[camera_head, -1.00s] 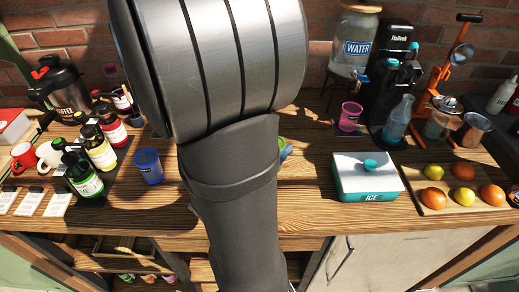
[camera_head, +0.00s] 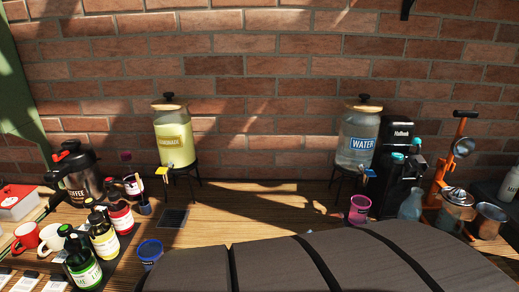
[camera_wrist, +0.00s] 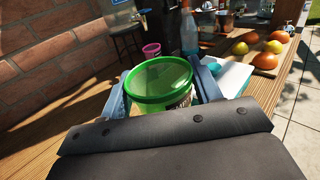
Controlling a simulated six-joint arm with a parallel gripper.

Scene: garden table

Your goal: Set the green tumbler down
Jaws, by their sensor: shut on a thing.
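The green tumbler (camera_wrist: 160,84) shows in the wrist view, upright with its open rim facing the camera. My gripper (camera_wrist: 160,90) is shut on it, one blue-grey finger on each side. Whether the tumbler's base touches the wooden table (camera_wrist: 85,125) is hidden from this angle. In the head view my arm covers the front of the table, and the tumbler and gripper are out of sight.
A pink tumbler (camera_head: 359,209) stands below the water dispenser (camera_head: 358,140). A blue tumbler (camera_head: 150,252) stands at the left near several bottles. The white ice box (camera_wrist: 232,77) and oranges (camera_wrist: 265,60) lie beyond my gripper. The table's middle back is clear.

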